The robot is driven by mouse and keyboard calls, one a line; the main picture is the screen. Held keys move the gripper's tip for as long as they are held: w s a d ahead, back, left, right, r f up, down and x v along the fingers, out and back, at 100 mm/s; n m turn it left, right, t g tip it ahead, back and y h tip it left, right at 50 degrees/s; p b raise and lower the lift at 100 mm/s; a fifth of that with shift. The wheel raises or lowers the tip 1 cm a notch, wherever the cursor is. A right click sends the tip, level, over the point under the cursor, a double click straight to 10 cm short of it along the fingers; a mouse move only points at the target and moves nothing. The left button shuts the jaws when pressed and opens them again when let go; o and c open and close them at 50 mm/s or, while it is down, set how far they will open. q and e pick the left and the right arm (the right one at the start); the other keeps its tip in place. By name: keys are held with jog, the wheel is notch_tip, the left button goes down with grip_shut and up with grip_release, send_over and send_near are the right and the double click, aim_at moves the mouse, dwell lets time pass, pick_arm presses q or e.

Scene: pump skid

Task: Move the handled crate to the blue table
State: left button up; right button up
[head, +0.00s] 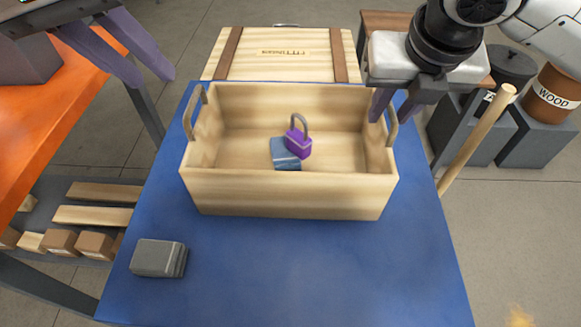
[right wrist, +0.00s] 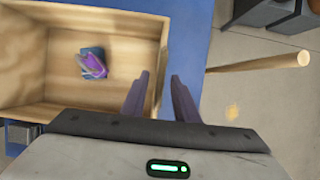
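The handled crate (head: 285,195) is an open wooden box with a metal handle at each end. It stands upright on the blue table (head: 300,270). A purple padlock (head: 298,143) and a small blue block (head: 284,156) lie inside it. My right gripper (head: 392,118) is open at the crate's right handle (head: 391,124); in the right wrist view its fingers (right wrist: 160,76) are apart near the crate's right rim (right wrist: 163,50). I cannot tell whether they touch the handle. My left gripper (head: 156,78) is open and empty, up and left of the left handle (head: 190,112).
A grey block (head: 158,258) lies at the table's front left. A lidded wooden box (head: 282,52) is behind the crate. A wooden pole (head: 478,138) stands by the right edge. An orange table (head: 50,95) is at left. The table's front is mostly clear.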

jog(key=v, duration=0.6)
jog(key=shift+s, duration=0.1)
dwell(0.3)
